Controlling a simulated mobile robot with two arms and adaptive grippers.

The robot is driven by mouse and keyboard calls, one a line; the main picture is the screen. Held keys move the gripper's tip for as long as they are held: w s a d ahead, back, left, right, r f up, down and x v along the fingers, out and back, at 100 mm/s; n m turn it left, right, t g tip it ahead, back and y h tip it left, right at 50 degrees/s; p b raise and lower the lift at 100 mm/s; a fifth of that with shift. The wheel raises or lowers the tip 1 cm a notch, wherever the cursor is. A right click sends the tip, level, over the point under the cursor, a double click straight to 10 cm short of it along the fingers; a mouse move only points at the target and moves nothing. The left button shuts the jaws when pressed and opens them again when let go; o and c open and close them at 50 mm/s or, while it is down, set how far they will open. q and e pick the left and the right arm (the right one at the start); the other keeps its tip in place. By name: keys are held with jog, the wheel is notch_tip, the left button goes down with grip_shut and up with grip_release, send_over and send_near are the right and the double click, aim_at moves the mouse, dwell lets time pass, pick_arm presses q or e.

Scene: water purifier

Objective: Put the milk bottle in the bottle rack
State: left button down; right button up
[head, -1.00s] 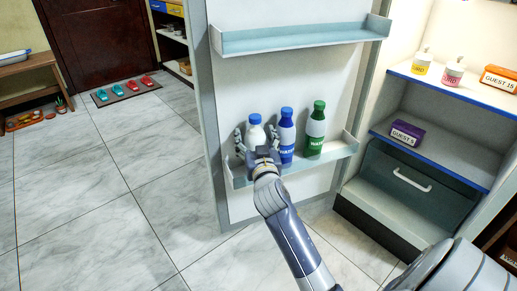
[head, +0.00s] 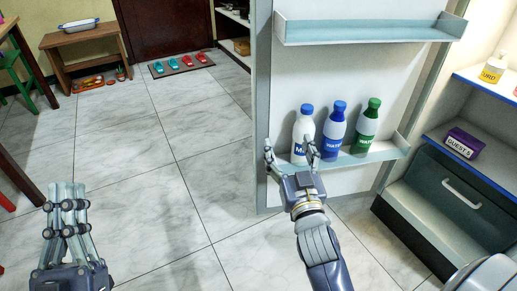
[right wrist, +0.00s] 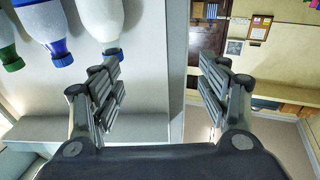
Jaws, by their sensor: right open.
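The milk bottle (head: 301,127), white with a blue cap and a label starting with M, stands upright at the left end of the bottle rack (head: 385,153), the low shelf on the open door. Its base is partly hidden by my right gripper. My right gripper (head: 290,146) is open and empty, just in front of the bottle. In the right wrist view the milk bottle (right wrist: 99,18) lies beyond the left finger, outside the clear gap. My left gripper (head: 66,192) is raised at the lower left, far from the rack; its finger gap cannot be judged.
A blue-capped water bottle (head: 335,130) and a green-capped bottle (head: 367,128) stand to the right in the rack. An upper door shelf (head: 365,31) hangs above. A cabinet with a drawer (head: 440,190) is at the right. The tiled floor (head: 170,190) at left is clear.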

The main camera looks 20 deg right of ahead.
jog(key=s+a+r+n+t+y, duration=0.3)
jog(key=s+a+r+y, duration=0.1)
jog(key=a+r+y, duration=0.1)
jog(key=s+a+r+n+t+y, duration=0.2)
jog(key=s+a+r+y, duration=0.3)
jog(key=a+r, duration=0.3)
jog(key=shift+s+a+n+t+y, duration=0.3)
jog(key=shift+a+n+t+y, duration=0.15)
jog(key=shift+a+y, duration=0.55)
jog(key=shift+a+r, duration=0.1)
jog(key=shift+a, duration=0.05)
